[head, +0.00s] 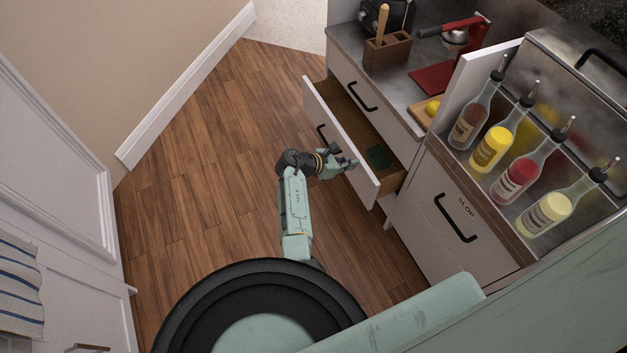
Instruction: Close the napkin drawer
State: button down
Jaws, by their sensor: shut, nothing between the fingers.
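The napkin drawer (340,134) is pulled well out of the counter cabinet, with its white front facing left and a black handle on it. Its inside shows, with a dark green item (379,156) lying at the near end. My gripper (350,164) is shut and empty at the near part of the drawer front. From this view I cannot tell whether its fingertips touch the front. My arm reaches up to it from the bottom middle.
A slop cabinet (462,222) and a rack of several bottles (493,147) stand at the right. The counter (408,88) holds a wooden caddy and a lemon. The wooden floor (205,150) at left is clear.

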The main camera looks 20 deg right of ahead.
jog(key=d+b, duration=0.1)
jog(key=d, duration=0.6)
jog(key=shift+w+d, duration=0.15)
jog(key=shift+d, duration=0.25)
jog(key=shift+a, duration=0.1)
